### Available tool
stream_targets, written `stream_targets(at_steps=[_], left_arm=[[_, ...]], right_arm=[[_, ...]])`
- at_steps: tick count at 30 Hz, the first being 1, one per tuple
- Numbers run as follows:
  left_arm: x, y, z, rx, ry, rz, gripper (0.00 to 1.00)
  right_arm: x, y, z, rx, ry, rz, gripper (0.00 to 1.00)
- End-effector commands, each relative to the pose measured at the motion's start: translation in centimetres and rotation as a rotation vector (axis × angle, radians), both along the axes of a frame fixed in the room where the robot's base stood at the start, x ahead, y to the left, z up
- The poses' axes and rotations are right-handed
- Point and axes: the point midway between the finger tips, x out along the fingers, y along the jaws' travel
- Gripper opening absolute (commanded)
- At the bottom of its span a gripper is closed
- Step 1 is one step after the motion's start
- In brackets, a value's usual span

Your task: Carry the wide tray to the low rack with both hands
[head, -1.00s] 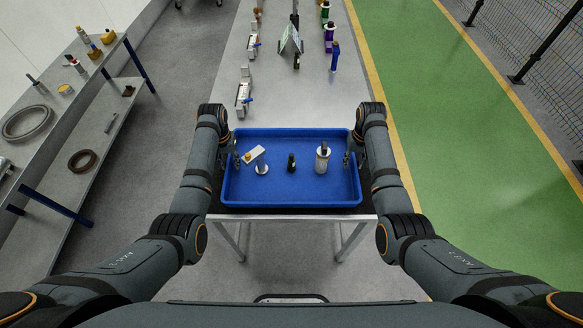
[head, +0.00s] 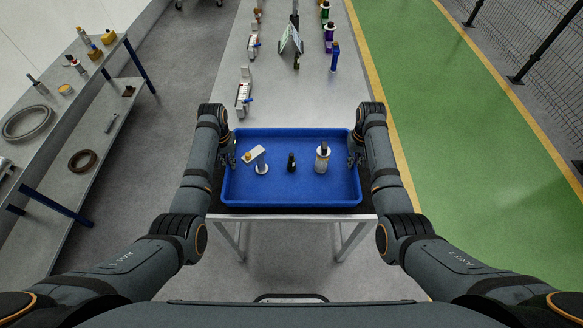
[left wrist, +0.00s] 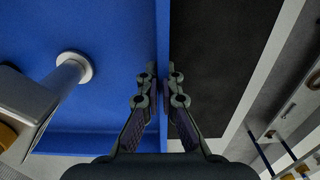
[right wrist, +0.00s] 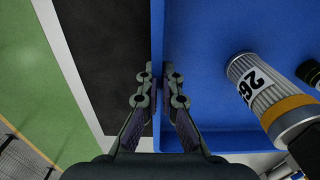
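The wide tray (head: 290,190) is blue and shallow and rests level on a dark-topped stand at the near end of the grey bench. It holds a silver angled part (head: 261,162), a small black bottle (head: 291,163) and a white-and-silver cylinder (head: 322,158). My left gripper (left wrist: 159,75) has its fingers on both sides of the tray's left wall, closed against it. My right gripper (right wrist: 160,75) is closed the same way on the right wall. I cannot tell any low rack for certain in these views.
A two-level shelf (head: 95,120) with rings and fittings stands on the left. The long bench (head: 300,90) beyond the tray carries several parts. Grey floor lies left of the bench; a green walkway (head: 450,140) and a mesh fence (head: 535,40) lie right.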

Motion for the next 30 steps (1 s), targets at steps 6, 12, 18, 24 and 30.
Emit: stream_targets(at_steps=[6,12,18,24,30], left_arm=[[0.1,0.0,1.0,0.0,-0.003,0.0,0.0],[0.1,0.0,3.4,0.0,-0.003,0.0,0.0],[0.1,0.0,5.2,0.0,-0.002,0.0,0.0],[0.1,0.0,5.1,0.0,-0.002,0.0,0.0],[0.1,0.0,5.1,0.0,-0.002,0.0,0.0]], right_arm=[[0.1,0.0,1.0,0.0,-0.003,0.0,0.0],[0.1,0.0,3.4,0.0,-0.002,0.0,0.0],[0.1,0.0,5.2,0.0,-0.002,0.0,0.0],[0.1,0.0,5.1,0.0,-0.001,0.0,0.0],[0.1,0.0,5.1,0.0,-0.002,0.0,0.0]])
